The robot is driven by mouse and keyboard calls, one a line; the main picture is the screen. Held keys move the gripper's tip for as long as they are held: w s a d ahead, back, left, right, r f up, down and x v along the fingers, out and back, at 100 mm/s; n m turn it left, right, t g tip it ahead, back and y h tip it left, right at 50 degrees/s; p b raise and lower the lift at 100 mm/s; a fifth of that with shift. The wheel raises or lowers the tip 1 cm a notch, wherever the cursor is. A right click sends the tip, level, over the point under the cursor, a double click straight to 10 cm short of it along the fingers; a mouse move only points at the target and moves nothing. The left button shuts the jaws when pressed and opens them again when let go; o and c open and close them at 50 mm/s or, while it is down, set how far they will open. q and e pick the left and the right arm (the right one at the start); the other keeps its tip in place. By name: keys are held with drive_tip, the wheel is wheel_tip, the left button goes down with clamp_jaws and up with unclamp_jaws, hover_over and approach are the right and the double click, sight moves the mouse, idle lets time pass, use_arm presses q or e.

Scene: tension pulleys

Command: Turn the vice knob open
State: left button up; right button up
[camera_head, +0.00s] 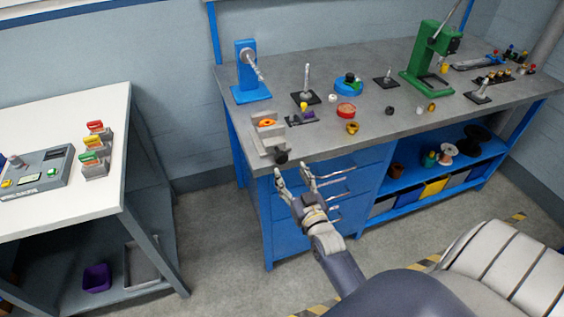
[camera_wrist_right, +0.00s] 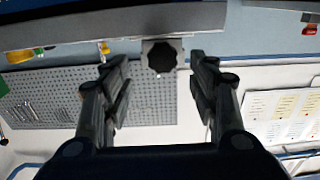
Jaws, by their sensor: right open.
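The vice (camera_head: 268,132) is a grey block mounted at the front left corner of the workbench, with an orange part at its top. Its black knob (camera_head: 281,157) faces outward past the bench's front edge. My right gripper (camera_head: 292,172) is open and empty, just in front of and below the knob. In the right wrist view the dark lobed knob (camera_wrist_right: 160,56) sits between the two spread fingers (camera_wrist_right: 160,75), apart from both and farther off than their tips. My left gripper is not in view.
The grey workbench top (camera_head: 390,120) holds several small parts, a blue stand (camera_head: 250,80) and a green press (camera_head: 428,60). Blue drawers with metal handles (camera_head: 330,190) lie below my gripper. A white table (camera_head: 100,140) stands at left, with floor between.

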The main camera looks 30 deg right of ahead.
sight(282, 161)
drive_tip(key=x, duration=0.4)
drive_tip(key=shift+w+a, duration=0.2)
drive_tip(key=shift+w, duration=0.1)
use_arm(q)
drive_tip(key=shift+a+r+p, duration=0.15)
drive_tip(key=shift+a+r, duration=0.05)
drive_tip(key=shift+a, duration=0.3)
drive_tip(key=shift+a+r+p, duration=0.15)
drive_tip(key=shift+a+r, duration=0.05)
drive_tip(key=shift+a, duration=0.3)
use_arm(e)
drive_tip(key=shift+w+d, duration=0.2)
drive_tip(key=shift+w, duration=0.4)
drive_tip(key=shift+c, duration=0.5)
drive_tip(key=c, duration=0.9)
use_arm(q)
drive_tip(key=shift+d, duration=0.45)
use_arm(e)
drive_tip(key=shift+c, duration=0.3)
